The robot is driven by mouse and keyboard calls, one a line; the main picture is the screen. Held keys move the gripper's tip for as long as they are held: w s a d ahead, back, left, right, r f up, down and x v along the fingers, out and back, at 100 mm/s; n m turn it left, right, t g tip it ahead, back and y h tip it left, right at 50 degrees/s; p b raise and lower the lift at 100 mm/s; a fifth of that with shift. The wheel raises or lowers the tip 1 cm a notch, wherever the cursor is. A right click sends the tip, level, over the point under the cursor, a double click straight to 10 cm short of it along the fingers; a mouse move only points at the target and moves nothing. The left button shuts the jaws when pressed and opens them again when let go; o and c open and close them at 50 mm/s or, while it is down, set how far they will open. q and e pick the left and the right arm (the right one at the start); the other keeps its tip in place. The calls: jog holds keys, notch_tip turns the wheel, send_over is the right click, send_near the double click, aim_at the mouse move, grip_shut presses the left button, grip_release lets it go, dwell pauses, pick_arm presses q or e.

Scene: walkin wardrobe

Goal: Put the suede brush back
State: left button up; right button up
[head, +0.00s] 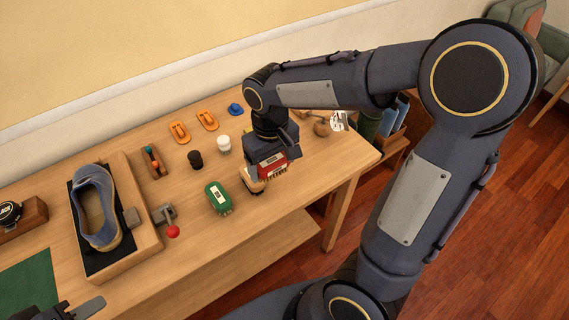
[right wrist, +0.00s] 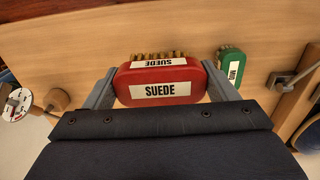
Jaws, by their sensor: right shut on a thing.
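The suede brush is a red block with white SUEDE labels and tan bristles; it shows in the right wrist view (right wrist: 160,82) and in the head view (head: 272,165). My right gripper (right wrist: 162,88) is shut on it, one finger at each end. In the head view, my right gripper (head: 268,160) is over the right part of the table, and its wrist hides part of the brush. I cannot tell whether the brush touches the table. My left gripper (head: 78,309) shows only in part at the bottom left edge; its opening is unclear.
Black (head: 195,160) and white (head: 224,145) items stand behind. A blue shoe (head: 96,207) lies in a tray at left. A round dial (head: 338,121) stands at right.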

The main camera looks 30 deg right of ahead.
jog(key=w+d+f, duration=0.6)
jog(key=f, duration=0.1)
jog(key=shift+w+d+f+p, duration=0.1)
jog(key=shift+w+d+p, duration=0.15)
jog(key=shift+d+p, duration=0.1)
jog(key=f, duration=0.3)
jog(key=shift+w+d+f, duration=0.15)
jog(key=shift+w+d, duration=0.1)
jog(key=shift+d, duration=0.05)
jog(key=shift+f, duration=0.35)
jog(key=shift+f, duration=0.1)
